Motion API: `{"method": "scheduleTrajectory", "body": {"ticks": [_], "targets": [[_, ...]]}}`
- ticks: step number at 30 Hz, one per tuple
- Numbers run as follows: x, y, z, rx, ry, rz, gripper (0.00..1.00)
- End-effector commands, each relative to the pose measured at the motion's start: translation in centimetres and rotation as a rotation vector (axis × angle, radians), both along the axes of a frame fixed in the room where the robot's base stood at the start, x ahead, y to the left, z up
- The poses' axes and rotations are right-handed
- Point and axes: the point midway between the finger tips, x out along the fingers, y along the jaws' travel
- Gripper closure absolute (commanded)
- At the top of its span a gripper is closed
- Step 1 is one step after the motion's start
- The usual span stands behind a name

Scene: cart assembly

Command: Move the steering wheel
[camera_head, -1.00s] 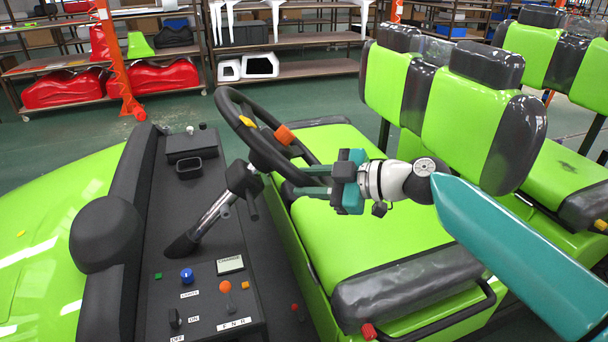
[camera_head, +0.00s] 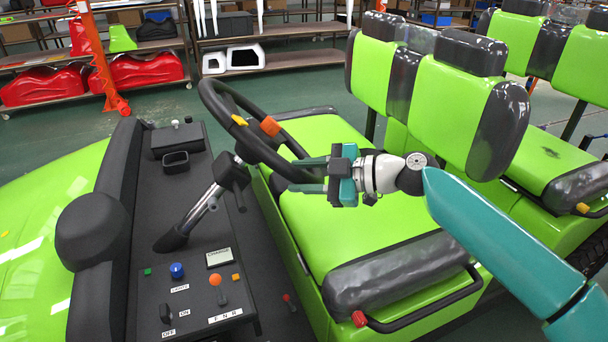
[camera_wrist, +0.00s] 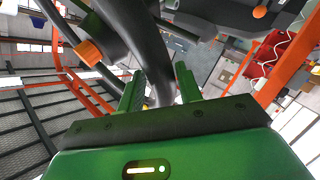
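The black steering wheel (camera_head: 215,99) stands tilted on its silver-and-black column (camera_head: 200,208), left of the green front seat. An orange mark (camera_head: 270,126) and a yellow mark (camera_head: 239,120) show on it. My gripper (camera_head: 304,174) is at the wheel's right, near side, its two teal fingers reaching left, one above the other. In the wrist view, the wheel's rim (camera_wrist: 150,42) passes between my fingers (camera_wrist: 158,80), which look apart with narrow gaps beside the rim. Firm contact cannot be made out. The rim behind the fingers is partly hidden.
A dashboard panel (camera_head: 216,290) with knobs and levers lies below the column. The front seat cushion (camera_head: 350,222) is under my arm, and seat backs (camera_head: 455,110) rise behind it. Shelves (camera_head: 270,60) line the back beyond open floor.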

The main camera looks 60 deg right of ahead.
Motion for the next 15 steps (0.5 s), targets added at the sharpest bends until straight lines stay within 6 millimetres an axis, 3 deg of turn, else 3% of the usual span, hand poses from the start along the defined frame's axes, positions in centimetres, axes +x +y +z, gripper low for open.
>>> {"method": "scheduleTrajectory", "body": {"ticks": [2, 11, 15], "targets": [[0.0, 0.0, 0.0, 0.0, -0.001, -0.001, 0.5], [-0.1, 0.0, 0.1, 0.001, -0.002, -0.001, 0.5], [-1.1, -0.4, 0.4, 0.001, -0.003, -0.003, 0.5]]}}
